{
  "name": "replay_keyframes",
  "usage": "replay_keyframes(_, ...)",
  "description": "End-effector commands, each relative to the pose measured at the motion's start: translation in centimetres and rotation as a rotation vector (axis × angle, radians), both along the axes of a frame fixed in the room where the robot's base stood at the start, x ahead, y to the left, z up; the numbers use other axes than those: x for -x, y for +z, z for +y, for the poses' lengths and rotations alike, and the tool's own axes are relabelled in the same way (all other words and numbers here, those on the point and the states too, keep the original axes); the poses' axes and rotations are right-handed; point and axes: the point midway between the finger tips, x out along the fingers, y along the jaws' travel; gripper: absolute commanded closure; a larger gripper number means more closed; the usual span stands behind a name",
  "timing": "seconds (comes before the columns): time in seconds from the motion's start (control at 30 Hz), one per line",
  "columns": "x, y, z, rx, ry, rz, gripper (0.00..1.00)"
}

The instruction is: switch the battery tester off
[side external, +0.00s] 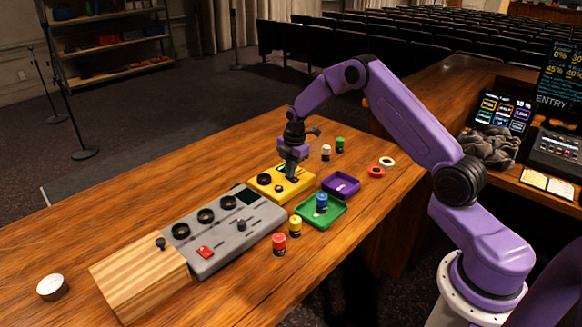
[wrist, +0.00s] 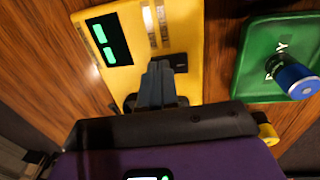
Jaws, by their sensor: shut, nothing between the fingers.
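The battery tester is a yellow box (side external: 265,189) on the wooden desk, with a dark round knob (side external: 264,179) on top. In the wrist view the yellow tester (wrist: 196,30) shows a dark display (wrist: 109,40) with lit green marks, pale label strips and a black slot-like part (wrist: 179,62). My gripper (side external: 291,178) points down over the tester's right part. In the wrist view my gripper's fingers (wrist: 160,68) are together and empty, beside the black part and covering some of it. I cannot tell whether they touch it.
A green tray (side external: 331,220) holding a blue cylinder (side external: 321,202) and a purple tray (side external: 342,185) stand to the right. Red (side external: 279,244) and yellow (side external: 295,226) cylinders stand in front. A grey control box (side external: 230,232) and wooden block (side external: 140,277) stand left.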

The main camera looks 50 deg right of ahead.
Motion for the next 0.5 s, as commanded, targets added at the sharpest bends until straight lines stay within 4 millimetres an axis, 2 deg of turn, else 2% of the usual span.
replay_keyframes(0.5, -0.06, -0.54, 0.04, 0.0, 0.001, 0.003, 1.0)
